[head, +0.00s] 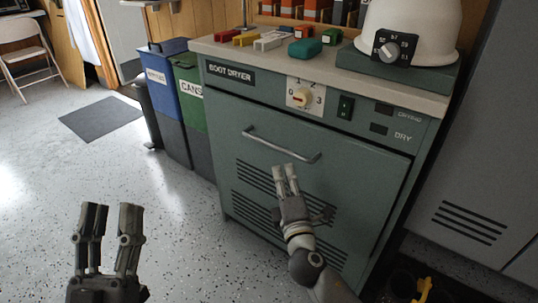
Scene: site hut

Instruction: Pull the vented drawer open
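The vented drawer (350,167) is the wide green front of the boot dryer cabinet, with rows of dark slots low on it. It looks closed, flush with the cabinet. Its silver bar handle (281,146) runs across the upper part of the front. My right gripper (286,170) is in front of the drawer, just below the handle's right half in the picture. Its fingers point up and stand slightly apart, with nothing between them. I cannot tell whether they touch the handle. My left gripper (109,212) is open and empty over the floor, well left of the cabinet.
The worktop (225,47) holds small coloured items and a white helmet (412,25). Blue (166,85) and green (187,100) bins stand left of the cabinet. Open floor lies in front.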

